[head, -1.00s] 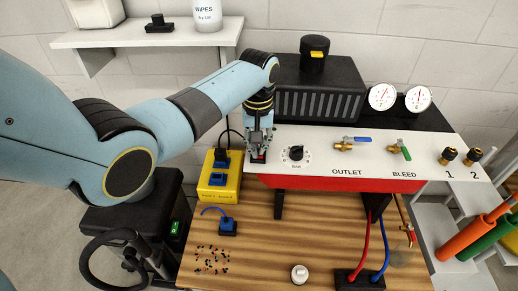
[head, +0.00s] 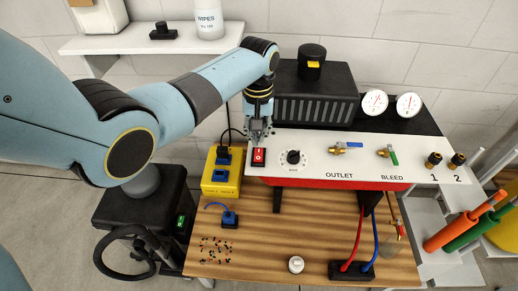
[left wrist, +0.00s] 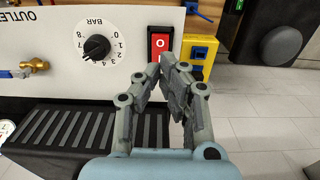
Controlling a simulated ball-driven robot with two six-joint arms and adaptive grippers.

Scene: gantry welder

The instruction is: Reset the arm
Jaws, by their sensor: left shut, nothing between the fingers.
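My left arm reaches in from the left in the head view. Its gripper (head: 258,133) is shut and empty, just above and behind the red rocker switch (head: 259,157) at the left end of the white control panel (head: 400,169). In the left wrist view the shut gripper (left wrist: 166,66) points toward the red switch (left wrist: 160,43), which bears a white O mark. The fingertips look close to the switch; I cannot tell whether they touch it. My right gripper is not in view.
The panel carries a black BAR dial (head: 294,158), a blue-handled outlet valve (head: 345,147) and a green-handled bleed valve (head: 388,152). A yellow socket box (head: 221,186) sits left of the panel on the wooden table (head: 265,235). A shelf (head: 150,40) is behind my arm.

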